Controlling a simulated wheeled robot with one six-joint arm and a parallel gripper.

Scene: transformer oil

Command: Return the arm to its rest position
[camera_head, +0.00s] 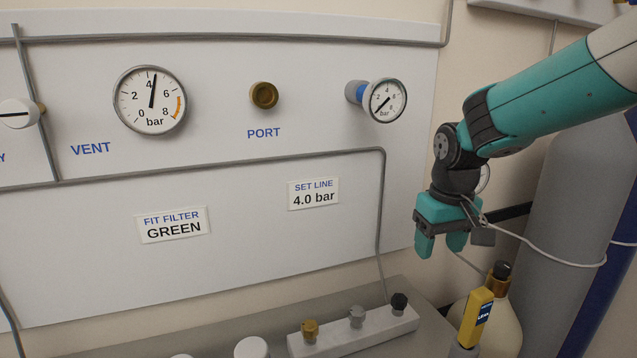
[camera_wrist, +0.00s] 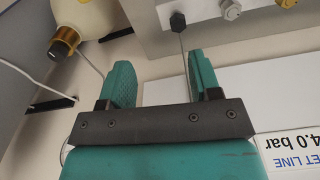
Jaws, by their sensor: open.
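My gripper (camera_head: 440,243) is teal with dark joints and hangs at the right of the head view, in front of the panel's right edge. Its two fingers point down, apart, with nothing between them. In the wrist view the gripper (camera_wrist: 160,80) shows both teal fingers spread and empty. My arm reaches in from the upper right of the head view.
The white panel (camera_head: 300,240) carries a vent gauge (camera_head: 150,99), a brass port (camera_head: 264,95) and a smaller gauge (camera_head: 388,101). Below the gripper are a fittings rack (camera_head: 352,333), a cream bottle (camera_head: 502,325) and a yellow device (camera_head: 476,317). A grey cylinder (camera_head: 575,220) stands at right.

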